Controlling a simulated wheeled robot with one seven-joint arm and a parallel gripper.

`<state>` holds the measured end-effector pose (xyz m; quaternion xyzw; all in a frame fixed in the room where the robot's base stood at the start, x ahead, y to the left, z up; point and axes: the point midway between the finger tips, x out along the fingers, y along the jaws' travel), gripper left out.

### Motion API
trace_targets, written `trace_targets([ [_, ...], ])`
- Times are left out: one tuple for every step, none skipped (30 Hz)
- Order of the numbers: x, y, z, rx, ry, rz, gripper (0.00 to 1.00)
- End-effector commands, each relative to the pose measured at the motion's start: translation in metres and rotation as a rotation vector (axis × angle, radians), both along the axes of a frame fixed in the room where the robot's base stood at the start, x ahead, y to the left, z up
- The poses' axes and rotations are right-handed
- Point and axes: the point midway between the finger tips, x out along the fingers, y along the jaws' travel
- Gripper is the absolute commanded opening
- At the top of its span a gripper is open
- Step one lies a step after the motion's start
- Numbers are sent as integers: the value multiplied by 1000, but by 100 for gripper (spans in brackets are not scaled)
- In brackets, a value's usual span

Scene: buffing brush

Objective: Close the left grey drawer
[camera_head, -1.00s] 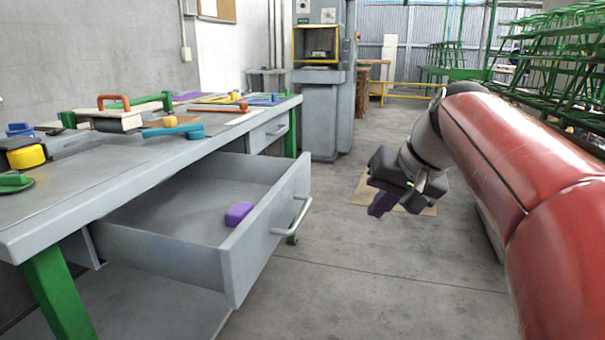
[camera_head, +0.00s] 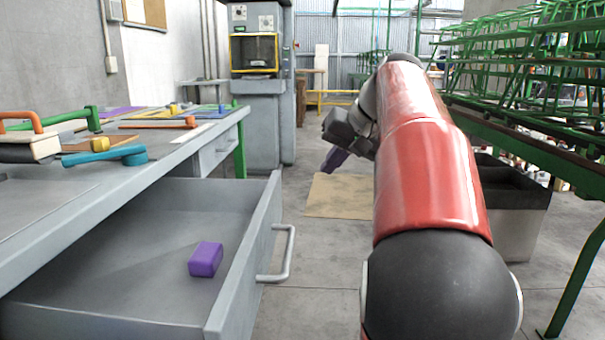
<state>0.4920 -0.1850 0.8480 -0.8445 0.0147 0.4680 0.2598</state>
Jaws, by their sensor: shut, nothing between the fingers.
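The left grey drawer (camera_head: 245,262) is pulled far out from under the grey workbench (camera_head: 120,175). Its bar handle (camera_head: 289,255) is on the front face, turned to the right. A purple block (camera_head: 206,260) lies inside on the drawer floor. My gripper (camera_head: 331,162) is shut and empty, in the air beyond the drawer and to the right of its handle, apart from it. It points down and to the left. My red arm hides part of the floor on the right.
A second, shut grey drawer (camera_head: 217,150) sits farther along the bench. Tools lie on the bench top, including a blue-handled one (camera_head: 110,157). A grey machine (camera_head: 262,95) stands behind. Green racks (camera_head: 540,80) and a dark bin (camera_head: 510,200) are at right. A cardboard sheet (camera_head: 343,196) lies on open floor.

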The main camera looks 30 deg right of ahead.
Motion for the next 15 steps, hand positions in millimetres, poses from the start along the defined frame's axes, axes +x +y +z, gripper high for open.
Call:
trace_targets([
  [5, 2, -9, 1, 2, 3, 0],
  [7, 4, -14, 2, 4, 3, 0],
  [11, 5, -20, 2, 4, 3, 0],
  [15, 7, -25, 2, 4, 3, 0],
  [19, 8, -31, 2, 5, 3, 0],
  [23, 10, -38, 2, 4, 3, 0],
  [27, 12, -43, 2, 5, 3, 0],
  [31, 13, -49, 2, 4, 3, 0],
  [36, 15, -55, 2, 4, 3, 0],
  [39, 16, -61, 1, 4, 2, 0],
  [43, 18, -66, 1, 4, 2, 0],
  [48, 20, -72, 2, 5, 3, 0],
  [51, 21, -76, 1, 4, 2, 0],
  [54, 24, -78, 0, 2, 3, 0],
  [57, 32, -74, 0, -1, 6, 0],
])
